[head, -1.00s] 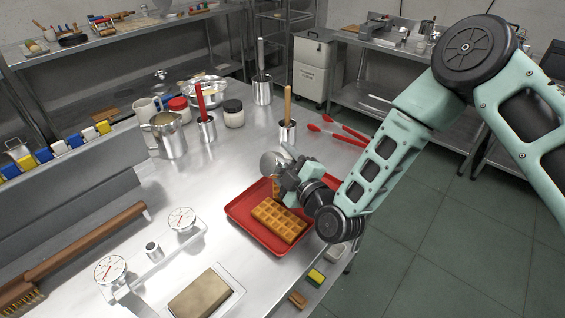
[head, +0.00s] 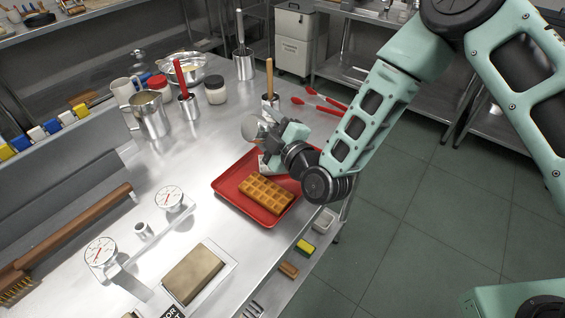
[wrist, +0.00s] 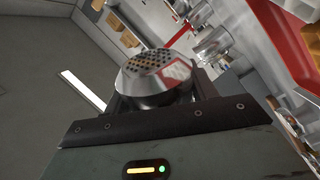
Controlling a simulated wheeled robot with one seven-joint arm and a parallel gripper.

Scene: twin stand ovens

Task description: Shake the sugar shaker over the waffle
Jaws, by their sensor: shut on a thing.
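My gripper (head: 276,133) is shut on a shiny metal sugar shaker (head: 254,127), above the back edge of a red tray (head: 226,188). In the wrist view the shaker (wrist: 158,80) sits between the fingers, its domed lid with many small holes showing. The shaker looks tilted. A golden square-grid waffle (head: 266,195) lies on the tray, in front of and below the shaker. The fingers partly hide the shaker's body. No sugar can be seen falling.
The counter edge runs right of the tray.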

